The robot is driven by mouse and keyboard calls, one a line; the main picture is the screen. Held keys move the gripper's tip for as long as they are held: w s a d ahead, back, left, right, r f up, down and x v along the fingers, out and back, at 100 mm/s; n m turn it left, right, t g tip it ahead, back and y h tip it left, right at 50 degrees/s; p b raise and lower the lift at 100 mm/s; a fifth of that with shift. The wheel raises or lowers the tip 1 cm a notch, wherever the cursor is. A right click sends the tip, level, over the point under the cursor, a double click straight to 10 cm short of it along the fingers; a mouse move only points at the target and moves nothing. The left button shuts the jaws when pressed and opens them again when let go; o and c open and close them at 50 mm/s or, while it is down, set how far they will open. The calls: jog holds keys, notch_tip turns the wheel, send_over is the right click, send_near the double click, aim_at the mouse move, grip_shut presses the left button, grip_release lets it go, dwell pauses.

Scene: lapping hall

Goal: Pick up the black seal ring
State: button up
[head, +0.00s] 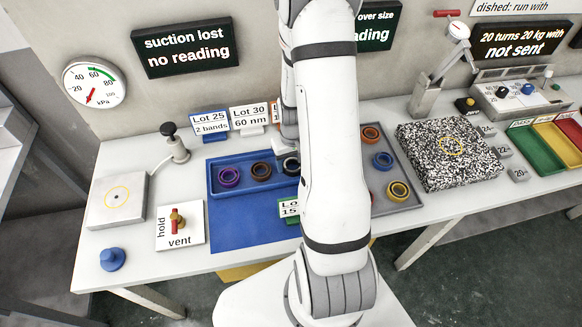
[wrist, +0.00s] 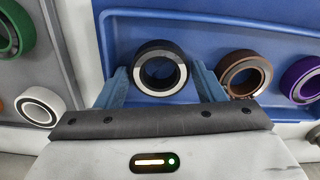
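The black seal ring (wrist: 160,68), with a pale inner band, lies in the blue tray (wrist: 240,20) in the wrist view. My gripper (wrist: 161,78) has its two blue-grey fingers on either side of the ring. A narrow gap seems to show between each finger and the ring, so the gripper looks open around it. In the head view my gripper (head: 288,158) is low over the right part of the blue tray (head: 228,160), and my arm hides most of that spot.
A brown ring (wrist: 245,74) lies close beside the right finger, with a purple ring (wrist: 306,80) beyond it. A grey tray (head: 408,200) with orange, blue and yellow rings stands to the right. A speckled granite block (head: 415,150) stands farther right. Lot cards (head: 248,118) stand behind the blue tray.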

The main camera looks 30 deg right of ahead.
jog(key=c, duration=0.6)
jog(key=shift+c, duration=0.3)
